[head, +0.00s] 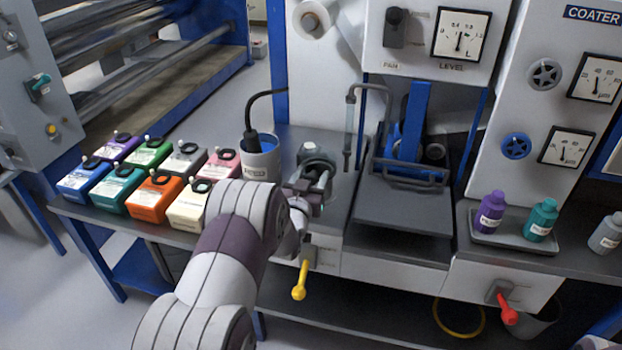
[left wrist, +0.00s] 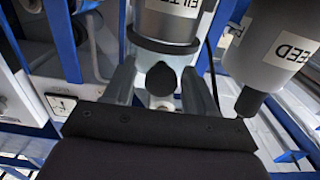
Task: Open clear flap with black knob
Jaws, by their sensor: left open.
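My left gripper (head: 316,181) is at the small grey filter unit (head: 311,152) on the bench, left of centre in the head view. In the left wrist view the left gripper (left wrist: 160,84) is open, with one finger on each side of a round black knob (left wrist: 160,79). The knob sits just below the filter cylinder (left wrist: 168,24). I cannot tell whether the fingers touch it. My right gripper is not in view.
A feed pot (head: 260,160) with a black hose stands just left of the filter unit. A clear tube (head: 349,125) hangs to its right, beside a dark tray (head: 405,203). Several coloured containers (head: 153,197) fill the bench's left. A yellow lever (head: 300,281) hangs below.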

